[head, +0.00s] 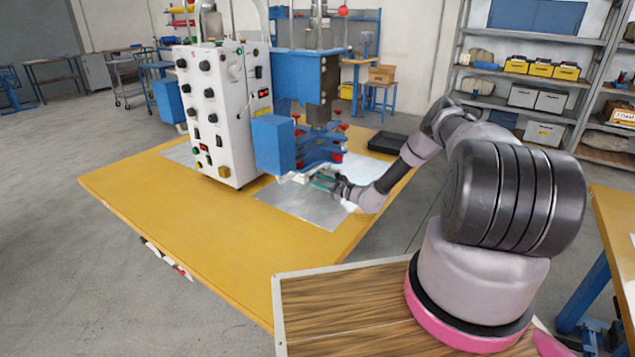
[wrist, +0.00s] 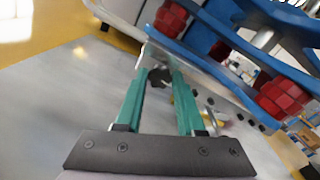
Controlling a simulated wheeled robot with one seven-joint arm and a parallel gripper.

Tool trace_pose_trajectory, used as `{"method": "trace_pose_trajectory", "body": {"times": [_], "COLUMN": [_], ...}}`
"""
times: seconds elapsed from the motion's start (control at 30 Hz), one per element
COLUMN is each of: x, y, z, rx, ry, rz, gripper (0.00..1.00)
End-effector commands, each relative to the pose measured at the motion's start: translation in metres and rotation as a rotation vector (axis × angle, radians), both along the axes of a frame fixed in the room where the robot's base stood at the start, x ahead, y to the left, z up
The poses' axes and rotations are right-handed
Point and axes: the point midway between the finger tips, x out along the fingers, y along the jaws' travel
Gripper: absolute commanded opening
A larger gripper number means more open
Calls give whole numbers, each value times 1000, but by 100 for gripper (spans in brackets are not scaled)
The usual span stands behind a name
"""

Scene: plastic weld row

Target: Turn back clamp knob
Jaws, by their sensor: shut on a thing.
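The black clamp knob (wrist: 158,78) shows in the wrist view, between the tips of my gripper's two green fingers. My gripper (wrist: 164,66) is shut on it, close under the blue clamp frame. In the head view my gripper (head: 322,183) reaches in from the right, at the low front of the blue clamp frame (head: 322,153). The knob is too small and covered to make out there. The metal plate (head: 300,208) lies below my gripper. I cannot tell how far the knob is turned.
The white control cabinet (head: 220,110) with black knobs stands left of the clamp on the yellow table (head: 150,195). A blue box (head: 273,143) juts out beside the clamp. Red knobs (wrist: 280,96) sit close right of my fingers. The table's front left is clear.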

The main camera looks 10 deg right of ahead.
Motion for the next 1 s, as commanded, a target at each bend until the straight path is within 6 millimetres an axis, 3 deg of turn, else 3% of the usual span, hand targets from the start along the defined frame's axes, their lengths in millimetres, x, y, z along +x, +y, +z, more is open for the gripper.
{"method": "trace_pose_trajectory", "body": {"times": [1.0], "x": [-1], "y": [-1], "z": [-1], "rx": [-681], "ry": [-679], "rz": [-1], "gripper": [0]}}
